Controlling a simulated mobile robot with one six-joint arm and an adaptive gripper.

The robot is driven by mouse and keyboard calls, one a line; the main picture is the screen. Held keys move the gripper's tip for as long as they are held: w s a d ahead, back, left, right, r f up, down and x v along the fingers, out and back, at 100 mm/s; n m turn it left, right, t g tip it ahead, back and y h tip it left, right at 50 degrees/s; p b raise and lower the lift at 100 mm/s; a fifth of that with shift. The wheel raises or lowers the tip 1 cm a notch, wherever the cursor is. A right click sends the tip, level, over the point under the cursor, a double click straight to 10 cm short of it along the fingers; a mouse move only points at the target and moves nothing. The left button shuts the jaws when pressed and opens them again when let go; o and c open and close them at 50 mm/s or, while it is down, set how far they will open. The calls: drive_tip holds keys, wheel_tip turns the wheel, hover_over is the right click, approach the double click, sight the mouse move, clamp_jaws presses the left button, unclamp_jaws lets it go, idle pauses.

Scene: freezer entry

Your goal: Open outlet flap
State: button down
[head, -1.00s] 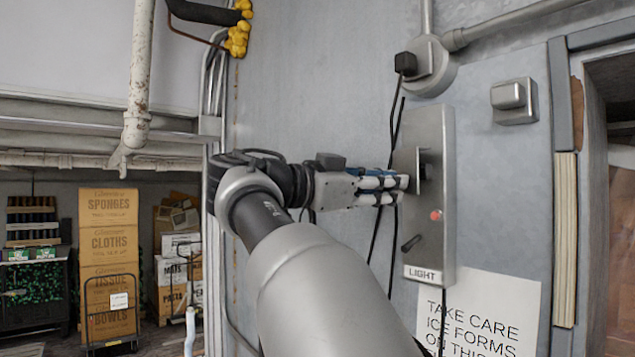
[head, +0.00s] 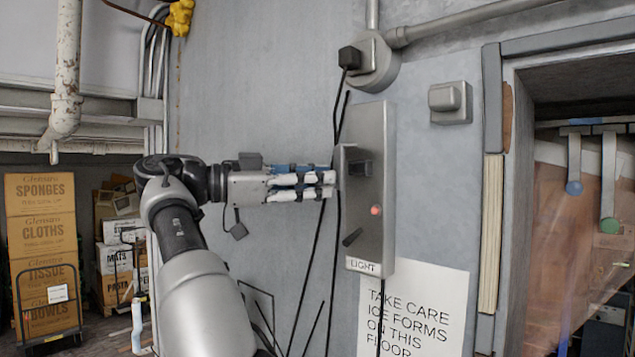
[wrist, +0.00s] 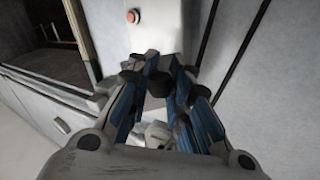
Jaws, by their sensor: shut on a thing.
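A grey metal panel (head: 378,225) marked LIGHT is fixed to the wall. On it, a grey flap plate (head: 343,160), which I take to be the outlet flap, stands out at the left beside a dark block (head: 360,168). My gripper (head: 334,182) reaches in from the left, its fingers close together and shut on the flap's edge, as far as I can tell. In the wrist view, the blue-padded fingers (wrist: 165,92) converge in front of the panel (wrist: 165,25), with a dark piece between them. The exact contact is hidden.
A red button (head: 376,211) and a black lever (head: 352,237) are on the panel. A black plug (head: 349,57) and hanging cables are above and beside it. A small grey box (head: 450,103) is to the right, near an open doorway. A paper sign (head: 415,310) hangs below.

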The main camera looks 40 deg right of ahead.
drive_tip(key=shift+s, duration=0.1)
idle(0.4)
drive_tip(key=c, duration=2)
unclamp_jaws()
drive_tip(key=shift+g, duration=0.3)
drive_tip(key=o, duration=0.4)
drive_tip(key=shift+s+a, duration=0.2)
drive_tip(key=shift+a, duration=0.05)
drive_tip(key=shift+o, duration=0.8)
drive_tip(key=shift+w+d, duration=0.15)
drive_tip(key=shift+r, duration=0.1)
drive_tip(key=shift+r, duration=0.1)
